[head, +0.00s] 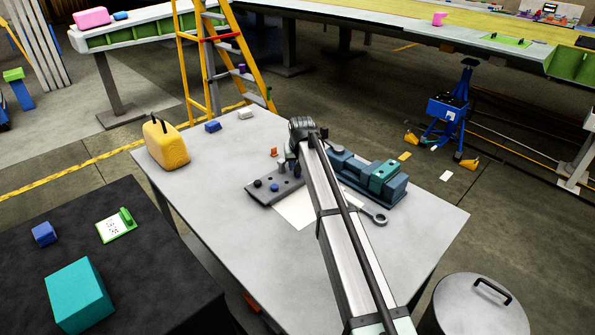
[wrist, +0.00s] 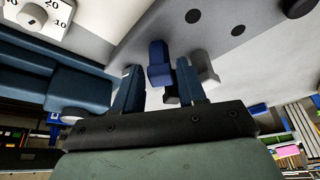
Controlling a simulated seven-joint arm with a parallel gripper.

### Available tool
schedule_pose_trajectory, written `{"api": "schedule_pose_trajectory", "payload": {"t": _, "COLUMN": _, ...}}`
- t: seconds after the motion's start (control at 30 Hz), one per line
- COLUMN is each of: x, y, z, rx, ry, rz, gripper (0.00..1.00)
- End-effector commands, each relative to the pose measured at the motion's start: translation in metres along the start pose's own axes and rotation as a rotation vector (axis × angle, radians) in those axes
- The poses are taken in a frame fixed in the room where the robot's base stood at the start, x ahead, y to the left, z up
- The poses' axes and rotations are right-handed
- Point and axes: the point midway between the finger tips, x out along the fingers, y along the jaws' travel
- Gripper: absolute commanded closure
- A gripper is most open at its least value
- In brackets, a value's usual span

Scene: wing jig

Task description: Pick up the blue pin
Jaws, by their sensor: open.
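The blue pin (wrist: 160,65) stands out in the middle of the wrist view, at the mouth between my two fingertips. My gripper (wrist: 160,88) is open, with one finger on each side of the pin's near end. No firm contact with the pin can be seen. A grey pin (wrist: 205,68) is close beside the right finger. In the head view a small blue piece (head: 275,187) shows on the grey plate (head: 262,197); I cannot tell if it is the same pin. My arm hides part of the plate there.
A teal and blue fixture (head: 385,180) stands right of my arm, and its body is close to the left finger in the wrist view. A ring-ended wrench (head: 375,216) lies in front of it. A yellow case (head: 165,143) stands at the table's left.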

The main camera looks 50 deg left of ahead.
Motion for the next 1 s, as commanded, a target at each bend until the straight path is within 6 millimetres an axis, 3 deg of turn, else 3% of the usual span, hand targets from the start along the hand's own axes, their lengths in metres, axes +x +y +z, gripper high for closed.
{"api": "schedule_pose_trajectory", "payload": {"t": 0.2, "x": 0.024, "y": 0.000, "z": 0.000, "rx": -0.001, "ry": 0.000, "rz": 0.000, "gripper": 0.60}}
{"api": "schedule_pose_trajectory", "payload": {"t": 0.43, "x": 0.025, "y": 0.000, "z": 0.001, "rx": -0.001, "ry": 0.000, "rz": 0.000, "gripper": 0.60}}
{"api": "schedule_pose_trajectory", "payload": {"t": 0.83, "x": 0.025, "y": 0.000, "z": 0.001, "rx": -0.001, "ry": 0.000, "rz": 0.000, "gripper": 0.98}}
{"api": "schedule_pose_trajectory", "payload": {"t": 1.0, "x": 0.025, "y": 0.000, "z": 0.001, "rx": -0.001, "ry": 0.000, "rz": 0.000, "gripper": 0.99}}
